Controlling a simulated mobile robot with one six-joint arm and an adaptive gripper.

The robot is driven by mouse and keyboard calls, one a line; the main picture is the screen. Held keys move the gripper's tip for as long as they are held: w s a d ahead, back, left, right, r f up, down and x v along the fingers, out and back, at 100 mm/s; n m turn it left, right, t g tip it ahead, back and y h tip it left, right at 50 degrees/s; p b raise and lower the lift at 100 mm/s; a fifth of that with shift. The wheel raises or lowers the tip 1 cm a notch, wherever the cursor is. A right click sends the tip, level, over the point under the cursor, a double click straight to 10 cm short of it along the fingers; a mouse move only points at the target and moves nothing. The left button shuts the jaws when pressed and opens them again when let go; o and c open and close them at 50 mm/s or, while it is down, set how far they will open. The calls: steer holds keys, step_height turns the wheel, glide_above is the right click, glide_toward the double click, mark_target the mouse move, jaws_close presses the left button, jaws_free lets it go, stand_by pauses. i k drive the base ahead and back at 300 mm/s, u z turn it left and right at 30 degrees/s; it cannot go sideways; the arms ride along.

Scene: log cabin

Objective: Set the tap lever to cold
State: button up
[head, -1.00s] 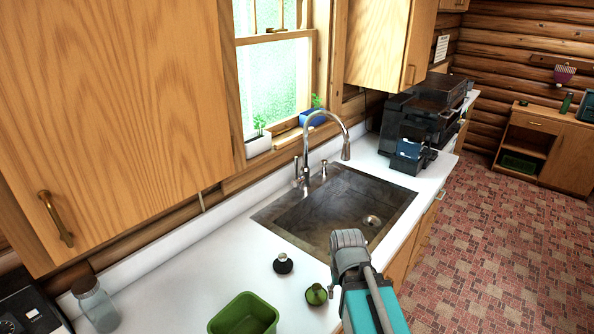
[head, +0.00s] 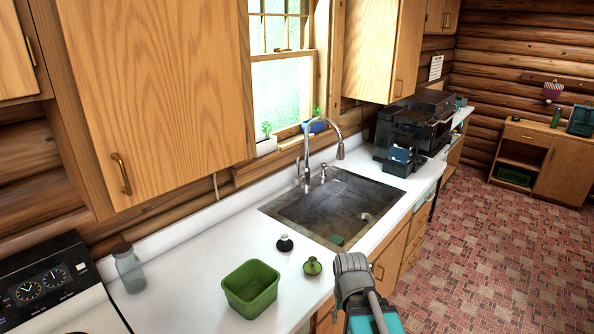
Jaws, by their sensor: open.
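The chrome tap (head: 309,160) stands at the back edge of the dark metal sink (head: 285,210), with its tall curved spout arching to the right. Its thin lever (head: 298,170) sits at the left of the tap's base and points upward. No hot or cold marks can be made out. My arm shows at the bottom, to the right of the counter's front edge and in front of the sink. My gripper's fingers are not in view, and nothing of mine is seen touching the tap.
A green tub (head: 251,287), a green-topped item (head: 312,266), a dark item (head: 284,244) and a jar (head: 128,268) stand on the white counter (head: 190,267). A stove (head: 55,285) is at left, a black machine (head: 412,135) at right. The brick-patterned floor (head: 490,245) is clear.

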mark_target(297, 181)
steer(key=k, duration=0.6)
steer(key=z, duration=0.3)
steer(key=i, duration=0.75)
steer(key=z, duration=0.45)
steer(key=i, duration=0.8)
steer(key=u, duration=0.5)
